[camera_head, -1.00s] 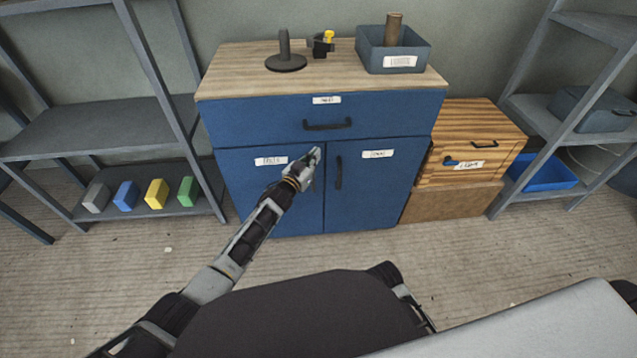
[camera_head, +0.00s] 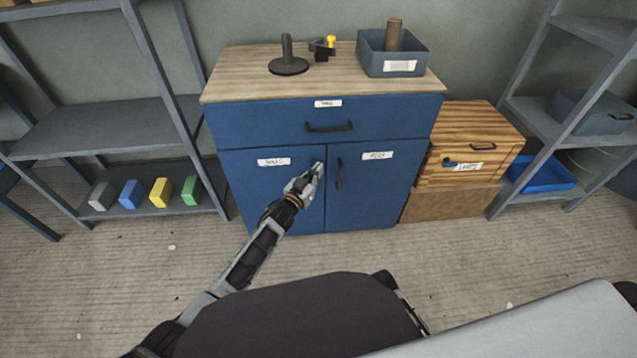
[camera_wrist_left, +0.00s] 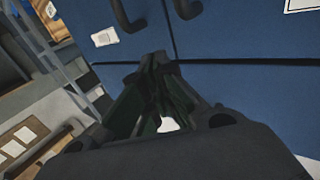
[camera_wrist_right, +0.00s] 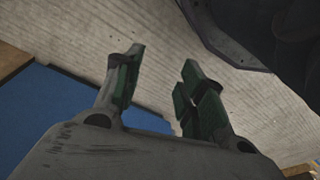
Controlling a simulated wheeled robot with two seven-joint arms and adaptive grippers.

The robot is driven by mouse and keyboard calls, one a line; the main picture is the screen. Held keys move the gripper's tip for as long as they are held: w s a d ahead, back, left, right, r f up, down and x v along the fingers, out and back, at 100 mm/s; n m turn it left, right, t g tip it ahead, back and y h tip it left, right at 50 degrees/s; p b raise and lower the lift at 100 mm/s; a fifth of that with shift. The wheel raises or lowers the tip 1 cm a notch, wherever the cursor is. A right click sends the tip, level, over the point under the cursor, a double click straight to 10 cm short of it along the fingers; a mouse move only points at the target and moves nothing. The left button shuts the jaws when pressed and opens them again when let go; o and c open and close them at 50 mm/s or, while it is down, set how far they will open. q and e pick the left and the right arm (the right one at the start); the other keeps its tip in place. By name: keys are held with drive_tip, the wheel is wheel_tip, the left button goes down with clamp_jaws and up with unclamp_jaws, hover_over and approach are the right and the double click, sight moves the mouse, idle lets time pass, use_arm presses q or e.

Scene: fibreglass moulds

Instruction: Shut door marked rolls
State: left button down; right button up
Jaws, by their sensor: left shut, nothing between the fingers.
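A blue cabinet (camera_head: 325,225) stands against the wall. Its left door (camera_head: 250,190) bears a white label (camera_head: 273,162) that appears to read rolls. That door looks flush with the right door (camera_head: 375,195) beside it. My left gripper (camera_head: 317,168) is shut and empty in front of the left door's inner edge, over its handle's place, hiding most of that handle. In the left wrist view its shut fingertips (camera_wrist_left: 160,60) are close to the blue front; contact cannot be told. My right gripper (camera_wrist_right: 160,75) shows only in its wrist view, with its fingers apart and empty.
A drawer (camera_head: 325,117) above the doors is shut. The cabinet top holds a grey bin (camera_head: 395,68) and a dark stand (camera_head: 288,65). Shelves flank the cabinet, with a wooden box (camera_head: 465,150) at right. The floor in front is clear.

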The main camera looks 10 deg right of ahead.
use_arm(q)
drive_tip(key=shift+s+a+p, duration=0.2)
drive_tip(key=shift+s+p, duration=0.15)
drive_tip(key=shift+s, duration=1.05)
drive_tip(key=shift+s+a+p, duration=0.15)
drive_tip(key=shift+s+p, duration=0.2)
drive_tip(key=shift+s, duration=1.05)
use_arm(e)
drive_tip(key=shift+d+f, duration=0.25)
drive_tip(key=shift+f, duration=1)
drive_tip(key=shift+d+f, duration=0.25)
drive_tip(key=shift+f, duration=1)
use_arm(q)
drive_tip(key=shift+r, duration=0.1)
